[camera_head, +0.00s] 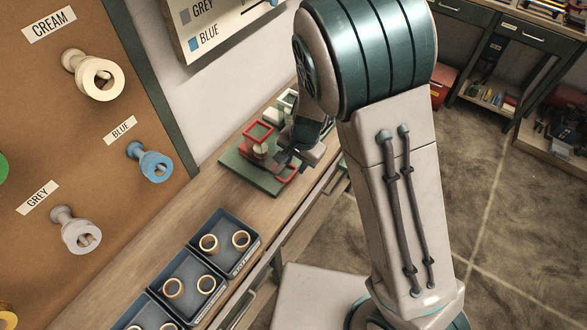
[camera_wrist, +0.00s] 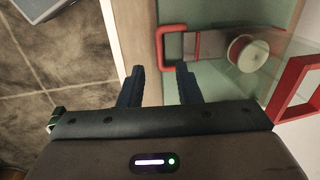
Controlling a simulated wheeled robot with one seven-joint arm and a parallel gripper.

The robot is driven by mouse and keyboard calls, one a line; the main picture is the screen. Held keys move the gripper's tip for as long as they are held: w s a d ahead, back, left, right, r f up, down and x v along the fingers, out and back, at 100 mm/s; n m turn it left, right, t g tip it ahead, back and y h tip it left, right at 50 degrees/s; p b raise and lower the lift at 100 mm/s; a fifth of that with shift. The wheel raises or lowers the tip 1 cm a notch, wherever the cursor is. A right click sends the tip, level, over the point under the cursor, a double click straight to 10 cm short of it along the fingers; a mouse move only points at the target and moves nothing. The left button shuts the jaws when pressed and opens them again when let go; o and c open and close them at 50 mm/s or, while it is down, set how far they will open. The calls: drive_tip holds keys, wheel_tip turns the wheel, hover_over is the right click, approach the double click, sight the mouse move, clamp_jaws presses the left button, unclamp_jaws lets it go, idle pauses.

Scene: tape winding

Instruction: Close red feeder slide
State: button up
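The red feeder (camera_head: 257,132) stands on a green board on the bench in the head view; part of its red frame (camera_wrist: 296,88) shows at right in the wrist view. The red slide's U-shaped handle (camera_wrist: 163,44) projects from the feeder toward the board's front edge. A cream spool (camera_wrist: 247,52) sits behind the handle, over the slide's grey strip. My gripper (camera_wrist: 160,75) is open, with nothing between its dark fingers. Its fingertips are close to the handle, the right one nearest; contact is unclear. In the head view my arm partly hides the slide.
A pale feeder (camera_head: 287,102) stands beyond the red one, partly behind my gripper. Blue trays (camera_head: 187,275) with tape rings sit on the near bench. A pegboard (camera_head: 100,150) with spools stands at left. Open floor (camera_head: 510,200) lies right of the bench.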

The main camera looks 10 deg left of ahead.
sight(293, 173)
drive_tip(key=shift+w+a+f, duration=0.1)
drive_tip(key=shift+a+f, duration=0.1)
drive_tip(key=shift+f, duration=0.9)
drive_tip(key=shift+w+a+f, duration=0.1)
drive_tip(key=shift+a+f, duration=0.05)
drive_tip(key=shift+f, duration=0.9)
